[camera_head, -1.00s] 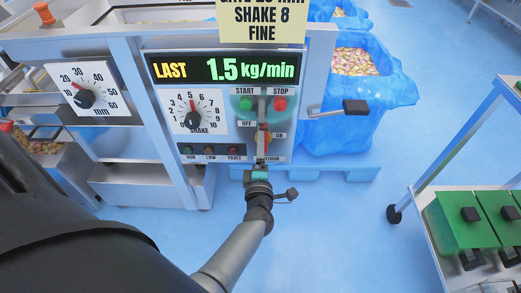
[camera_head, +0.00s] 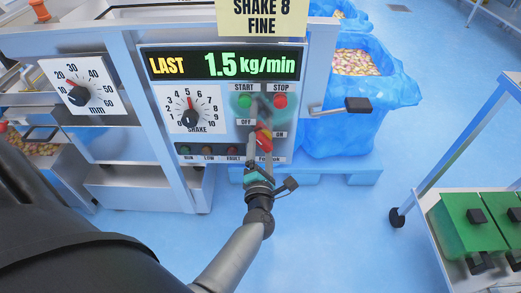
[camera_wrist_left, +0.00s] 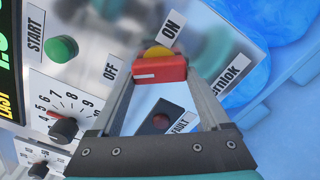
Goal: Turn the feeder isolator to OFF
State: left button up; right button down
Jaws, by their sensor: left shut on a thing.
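The feeder isolator is a red handle (camera_head: 265,143) on a yellow base, low on the right of the control panel (camera_head: 215,133). An OFF label (camera_head: 245,122) is at its upper left and an ON label (camera_head: 280,134) at its right. My left gripper (camera_head: 260,136) reaches up from below and is shut on the handle. In the left wrist view, the red handle (camera_wrist_left: 160,69) sits between the two fingertips, with the OFF label (camera_wrist_left: 111,69) left of it and the ON label (camera_wrist_left: 172,25) above. The handle looks tilted in the head view. My right gripper is out of view.
Green START (camera_head: 245,101) and red STOP (camera_head: 280,101) buttons sit just above the isolator. A SHAKE dial (camera_head: 190,118) is to the left. A black-ended lever (camera_head: 356,105) sticks out right of the panel. Green bins (camera_head: 465,228) stand on a cart at right.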

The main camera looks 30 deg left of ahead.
pick_arm(q)
jog(key=shift+w+r, duration=0.1)
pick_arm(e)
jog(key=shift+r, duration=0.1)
pick_arm(q)
jog(key=o, duration=1.2)
jog(key=shift+s+d, duration=0.15)
jog(key=shift+s, duration=0.2)
jog(key=p+v, duration=0.2)
jog(key=v, duration=0.9)
jog(key=shift+s, duration=0.15)
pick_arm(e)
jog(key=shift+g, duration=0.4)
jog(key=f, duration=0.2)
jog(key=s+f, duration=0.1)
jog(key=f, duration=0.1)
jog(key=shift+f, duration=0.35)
pick_arm(q)
jog(key=shift+d, duration=0.1)
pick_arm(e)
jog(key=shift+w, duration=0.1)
